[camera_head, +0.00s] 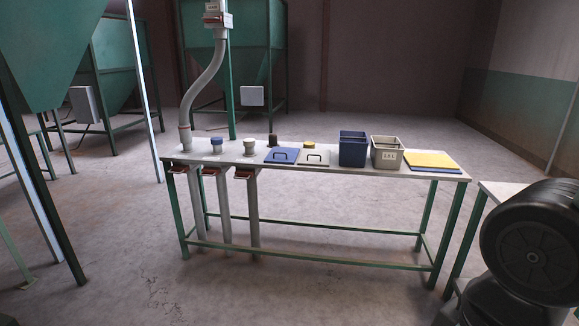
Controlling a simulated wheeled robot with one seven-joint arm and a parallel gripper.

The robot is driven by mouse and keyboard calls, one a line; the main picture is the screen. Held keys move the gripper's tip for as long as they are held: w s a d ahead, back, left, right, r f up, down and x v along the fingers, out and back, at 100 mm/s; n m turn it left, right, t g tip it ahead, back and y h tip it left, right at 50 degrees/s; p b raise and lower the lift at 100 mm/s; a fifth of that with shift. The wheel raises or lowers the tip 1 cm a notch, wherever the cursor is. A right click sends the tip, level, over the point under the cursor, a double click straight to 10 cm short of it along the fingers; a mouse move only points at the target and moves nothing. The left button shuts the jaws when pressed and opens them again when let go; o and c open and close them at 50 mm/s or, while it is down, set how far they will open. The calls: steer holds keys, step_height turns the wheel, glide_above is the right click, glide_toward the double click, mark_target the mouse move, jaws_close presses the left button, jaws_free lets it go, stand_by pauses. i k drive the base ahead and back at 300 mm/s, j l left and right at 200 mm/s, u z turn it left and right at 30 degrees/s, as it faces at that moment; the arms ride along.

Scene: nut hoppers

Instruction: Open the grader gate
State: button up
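No gate is readably marked as the grader gate, so I cannot tell which one it is. Three grey pipes run down from the left part of the table (345,174). Each has a rust-red slide-like piece near its top, just below the tabletop: a left one (179,170), a middle one (210,171) and a right one (244,174). I cannot tell whether they are open or shut. A grey hose (208,83) comes down to the left port (185,137). The middle port has a blue top (216,141), the right one a pale top (250,142). My gripper is not in view.
On the table are a blue lidded panel (282,155), a grey one (316,157), a blue bin (353,148), a grey bin (387,152) and a yellow sheet (432,160). Green hoppers (240,25) stand behind. The floor (320,290) before the table is clear. Part of my arm fills the lower right.

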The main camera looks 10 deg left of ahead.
mark_target(179, 169)
steer(key=i+j+u, duration=0.1)
steer(key=i+u, duration=0.35)
steer(key=i+l+u, duration=0.15)
steer(key=i+u, duration=0.25)
steer(key=i, duration=0.3)
steer(key=i+l+u, duration=0.3)
steer(key=i+u, duration=0.25)
steer(key=i, duration=0.4)
steer(key=i+l, duration=0.2)
steer(key=i, duration=0.25)
steer(key=i+l+u, duration=0.15)
steer(key=i, duration=0.3)
steer(key=i+l+u, duration=0.1)
steer(key=i, duration=0.4)
steer(key=i+l, duration=0.2)
steer(key=i, duration=0.25)
steer(key=j+u, duration=0.05)
